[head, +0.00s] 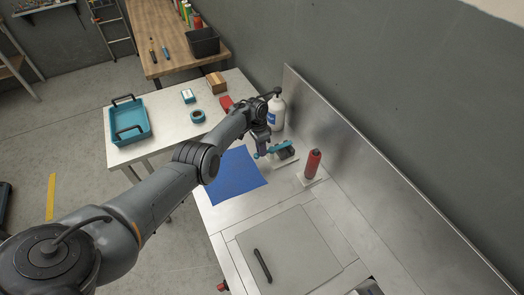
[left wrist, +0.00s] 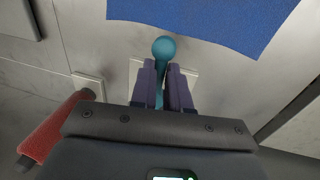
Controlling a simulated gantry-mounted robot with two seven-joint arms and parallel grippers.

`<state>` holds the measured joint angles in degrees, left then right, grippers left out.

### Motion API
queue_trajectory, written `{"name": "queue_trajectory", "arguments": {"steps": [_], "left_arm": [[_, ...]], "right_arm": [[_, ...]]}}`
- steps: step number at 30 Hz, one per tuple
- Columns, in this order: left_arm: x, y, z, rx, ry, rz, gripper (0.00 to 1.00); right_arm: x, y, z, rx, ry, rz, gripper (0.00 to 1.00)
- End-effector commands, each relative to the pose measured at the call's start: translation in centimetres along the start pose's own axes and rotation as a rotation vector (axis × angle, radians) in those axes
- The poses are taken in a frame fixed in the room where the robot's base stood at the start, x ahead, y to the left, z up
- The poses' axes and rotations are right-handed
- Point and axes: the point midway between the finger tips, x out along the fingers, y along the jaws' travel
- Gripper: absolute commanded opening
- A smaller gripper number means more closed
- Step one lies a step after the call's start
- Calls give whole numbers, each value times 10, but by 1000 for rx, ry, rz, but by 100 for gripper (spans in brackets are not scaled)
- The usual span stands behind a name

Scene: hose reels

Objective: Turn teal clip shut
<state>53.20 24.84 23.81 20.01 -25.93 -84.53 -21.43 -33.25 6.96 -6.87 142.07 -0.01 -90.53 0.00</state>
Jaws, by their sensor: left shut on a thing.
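The teal clip (head: 283,150) stands on the metal bench beside the back panel, with a dark part under its teal top. My left gripper (head: 262,152) is at the clip's left end. In the left wrist view, its two purple-padded fingers (left wrist: 164,85) are shut around the clip's teal lever (left wrist: 163,48). The round teal knob at the lever's end sticks out past the fingertips. The rest of the clip is hidden behind the fingers and gripper body in that view. My right gripper is not in view.
A red cylinder (head: 312,164) stands right of the clip, and a white bottle (head: 277,113) stands behind my left gripper. A blue cloth (head: 235,180) lies flat to the left. A grey panel (head: 290,250) with a black handle is nearer. The upright metal panel (head: 370,175) bounds the right side.

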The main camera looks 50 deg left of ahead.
Motion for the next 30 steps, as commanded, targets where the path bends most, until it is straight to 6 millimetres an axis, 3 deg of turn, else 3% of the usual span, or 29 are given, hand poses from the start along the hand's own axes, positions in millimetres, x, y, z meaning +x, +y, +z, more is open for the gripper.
{"name": "queue_trajectory", "arguments": {"steps": [11, 12, 16, 26, 30], "left_arm": [[0, 0, 3, 9, -11, 2, 0], [0, 0, 3, 9, -11, 2, 20], [0, -1, 3, 7, -9, 2, 40], [-2, 0, 1, 5, -5, 1, 41], [-13, 0, 1, 5, -3, 0, 41]], "right_arm": [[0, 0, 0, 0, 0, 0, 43], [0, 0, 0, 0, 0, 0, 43], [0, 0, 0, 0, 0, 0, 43], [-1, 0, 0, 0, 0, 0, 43], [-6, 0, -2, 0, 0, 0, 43]]}}
